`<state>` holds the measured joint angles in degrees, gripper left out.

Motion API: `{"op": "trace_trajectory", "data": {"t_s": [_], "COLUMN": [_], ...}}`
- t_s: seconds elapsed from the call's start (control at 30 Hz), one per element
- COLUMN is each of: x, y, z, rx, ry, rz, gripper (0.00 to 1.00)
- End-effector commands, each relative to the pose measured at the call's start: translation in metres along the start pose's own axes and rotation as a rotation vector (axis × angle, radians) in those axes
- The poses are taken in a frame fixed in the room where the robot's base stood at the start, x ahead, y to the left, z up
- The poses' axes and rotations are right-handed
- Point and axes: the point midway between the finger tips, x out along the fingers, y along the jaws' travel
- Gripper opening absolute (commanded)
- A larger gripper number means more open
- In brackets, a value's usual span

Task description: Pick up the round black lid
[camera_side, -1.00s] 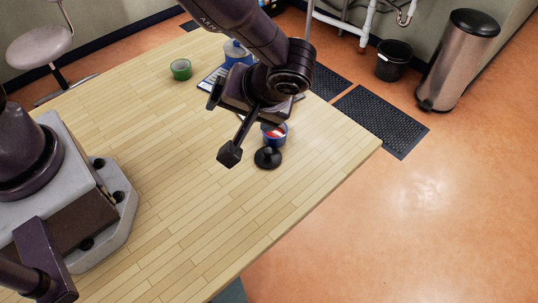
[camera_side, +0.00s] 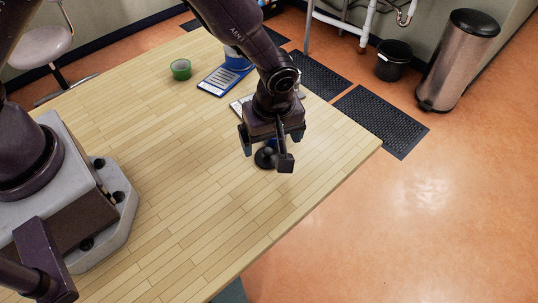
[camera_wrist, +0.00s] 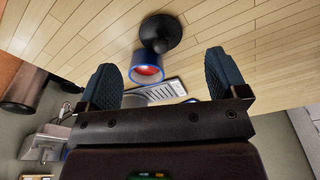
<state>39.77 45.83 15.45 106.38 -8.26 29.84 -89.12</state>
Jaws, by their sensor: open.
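The round black lid (camera_side: 263,160) lies on the wooden table, partly hidden behind my gripper in the side view. In the wrist view the lid (camera_wrist: 162,31) shows as a dark disc with a raised knob. A blue-rimmed round container with red inside (camera_wrist: 147,68) is beside the lid and overlaps its edge in that view. My gripper (camera_side: 267,153) is open and points down above the lid's area. In the wrist view its two fingers (camera_wrist: 165,80) are wide apart with nothing gripped. The gap between fingers and lid is hard to judge.
Another light board (camera_side: 240,104) lies behind my gripper. The table's right edge is near; its front and middle are clear.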

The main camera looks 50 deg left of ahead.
Motion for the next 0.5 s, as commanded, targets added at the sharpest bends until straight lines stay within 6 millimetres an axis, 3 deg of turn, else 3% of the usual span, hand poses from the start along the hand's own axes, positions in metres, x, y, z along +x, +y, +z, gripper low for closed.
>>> {"op": "trace_trajectory", "data": {"t_s": [0.27, 0.5], "x": [0.024, 0.058], "y": [-0.001, 0.001], "z": [-0.002, -0.005], "rx": [-0.001, 0.000], "ry": [0.000, -0.001], "rz": [-0.004, -0.003], "gripper": [0.92, 0.92]}}
